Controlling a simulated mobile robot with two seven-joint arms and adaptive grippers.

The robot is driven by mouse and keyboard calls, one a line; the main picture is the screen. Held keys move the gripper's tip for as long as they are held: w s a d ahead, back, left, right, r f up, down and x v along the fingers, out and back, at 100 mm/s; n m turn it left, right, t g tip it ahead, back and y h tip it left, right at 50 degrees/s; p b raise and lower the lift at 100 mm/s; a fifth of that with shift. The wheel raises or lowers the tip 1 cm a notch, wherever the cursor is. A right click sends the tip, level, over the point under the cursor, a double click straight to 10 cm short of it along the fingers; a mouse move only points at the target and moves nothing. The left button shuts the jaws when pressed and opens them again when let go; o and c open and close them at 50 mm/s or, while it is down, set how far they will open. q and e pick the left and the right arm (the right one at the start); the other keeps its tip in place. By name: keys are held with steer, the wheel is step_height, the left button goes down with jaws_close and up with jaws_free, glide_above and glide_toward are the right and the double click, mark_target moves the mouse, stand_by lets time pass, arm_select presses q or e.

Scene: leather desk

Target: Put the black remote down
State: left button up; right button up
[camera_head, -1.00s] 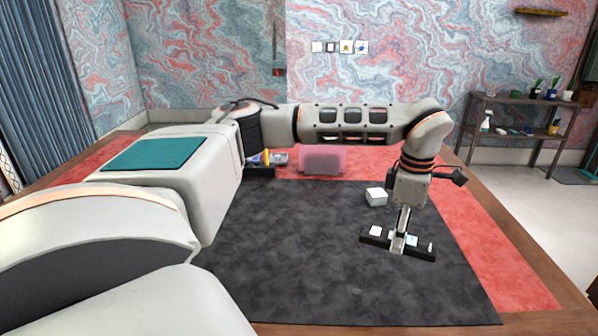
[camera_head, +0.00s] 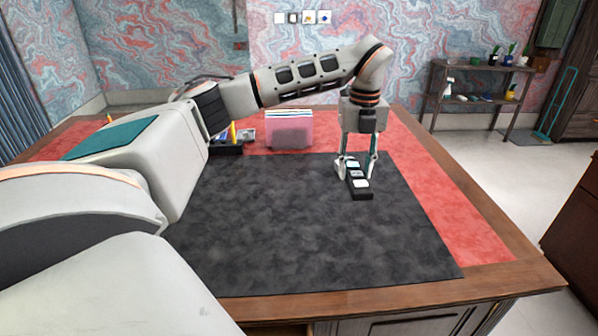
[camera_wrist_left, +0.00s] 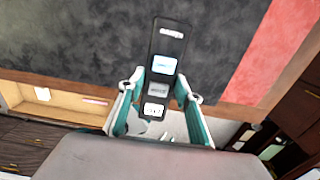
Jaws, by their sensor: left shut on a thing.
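The black remote (camera_head: 362,192), with several pale buttons, is between the fingers of my left gripper (camera_head: 357,168), over the far right part of the dark mat (camera_head: 320,235). My left gripper is shut on it. In the left wrist view the remote (camera_wrist_left: 166,48) points away from my left gripper (camera_wrist_left: 158,97), with one finger on each side. The remote looks close to the mat, but I cannot tell if it touches. My right gripper is not in view.
A pink translucent box (camera_head: 289,130) stands at the back of the red desk top (camera_head: 440,185). A black organizer (camera_head: 226,149) with a yellow item is left of it. The mat's middle and front are clear. The wooden desk edge (camera_head: 400,297) runs along the front.

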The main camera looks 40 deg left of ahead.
mark_target(346, 236)
arm_select(q)
step_height(346, 236, down, 20)
steer(key=shift+r+b, duration=0.1)
steer(key=shift+b, duration=0.85)
steer(key=shift+f, duration=0.25)
steer(key=o, duration=1.2)
steer(key=shift+r+p, duration=0.6)
steer(key=shift+r, duration=5.55)
